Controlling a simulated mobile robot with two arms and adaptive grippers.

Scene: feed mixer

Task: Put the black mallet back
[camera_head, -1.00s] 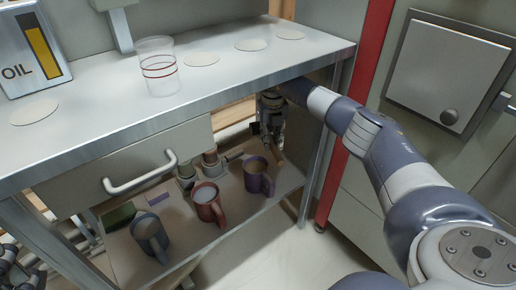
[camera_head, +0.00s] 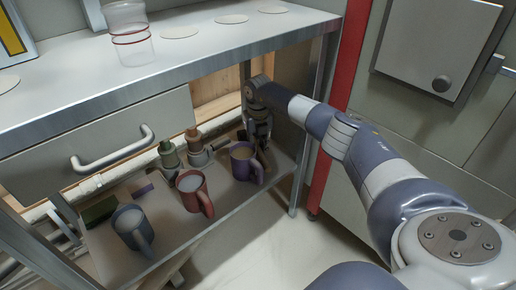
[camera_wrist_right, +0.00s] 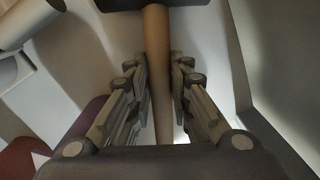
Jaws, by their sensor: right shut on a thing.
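My right gripper (camera_head: 260,132) reaches under the worktop, at the right end of the lower shelf (camera_head: 218,228), just behind the purple mug. In the right wrist view the gripper (camera_wrist_right: 158,75) is shut on the wooden handle of the mallet (camera_wrist_right: 156,45). The handle runs between the fingers, and the black head lies across the top edge of that view, partly cut off. In the head view the mallet is small and mostly hidden by the gripper. I cannot tell whether it touches the shelf. My left gripper is not in view.
On the shelf stand a purple mug (camera_head: 243,165), a red mug (camera_head: 191,186), a blue-grey mug (camera_head: 129,229) and two oil-can-like items (camera_head: 169,156) behind. The table leg (camera_head: 303,165) is right of the gripper. The worktop (camera_head: 190,62) and drawer (camera_head: 60,143) overhang the shelf.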

